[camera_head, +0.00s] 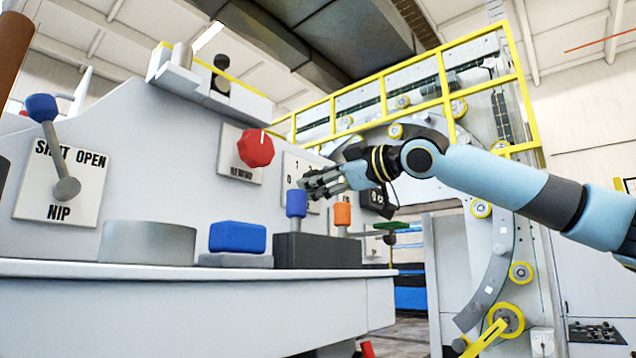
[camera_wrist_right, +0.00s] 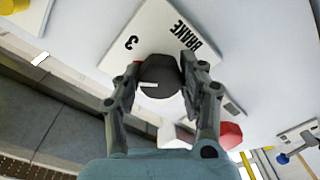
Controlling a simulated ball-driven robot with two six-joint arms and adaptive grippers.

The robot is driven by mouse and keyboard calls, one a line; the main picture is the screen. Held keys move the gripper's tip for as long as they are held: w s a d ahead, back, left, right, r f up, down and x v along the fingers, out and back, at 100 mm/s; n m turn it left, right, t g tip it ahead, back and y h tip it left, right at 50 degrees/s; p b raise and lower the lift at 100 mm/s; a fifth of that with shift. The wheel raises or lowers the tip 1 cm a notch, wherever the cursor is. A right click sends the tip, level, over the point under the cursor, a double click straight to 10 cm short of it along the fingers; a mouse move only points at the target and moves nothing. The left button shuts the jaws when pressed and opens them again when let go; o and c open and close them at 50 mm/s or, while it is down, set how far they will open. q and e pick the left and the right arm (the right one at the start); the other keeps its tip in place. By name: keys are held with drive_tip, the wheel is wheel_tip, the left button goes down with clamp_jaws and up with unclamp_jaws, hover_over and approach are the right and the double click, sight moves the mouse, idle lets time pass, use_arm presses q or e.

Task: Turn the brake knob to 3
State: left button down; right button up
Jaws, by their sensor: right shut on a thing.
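The brake knob (camera_wrist_right: 160,80) is dark and round with a short white mark. It stands on a pale plate (camera_wrist_right: 150,30) lettered BRAKE, with the number 3 beside it. In the wrist view the white mark lies toward the lower left of the knob, not straight at the 3. My right gripper (camera_wrist_right: 163,72) is shut on the knob, one finger on each side. In the head view my right gripper (camera_head: 322,182) is at the numbered plate (camera_head: 299,164), where 0 and 1 show; the gripper hides the knob there. My left gripper is not in view.
A red knob (camera_head: 256,149) is left of the plate. Below are a blue-topped lever (camera_head: 296,203), an orange-topped one (camera_head: 342,214) and a blue button (camera_head: 238,237). The NIP lever (camera_head: 52,140) is far left. Yellow railing (camera_head: 400,90) stands behind.

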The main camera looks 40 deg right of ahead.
sight(318, 171)
drive_tip(key=m+b, duration=0.1)
drive_tip(key=m, duration=0.6)
drive_tip(key=shift+f, duration=0.15)
idle(0.6)
drive_tip(key=o, duration=1.2)
drive_tip(key=shift+d+r, duration=0.1)
drive_tip(key=shift+r, duration=0.5)
wheel_tip(318, 171, up, 9)
drive_tip(key=shift+f, duration=0.1)
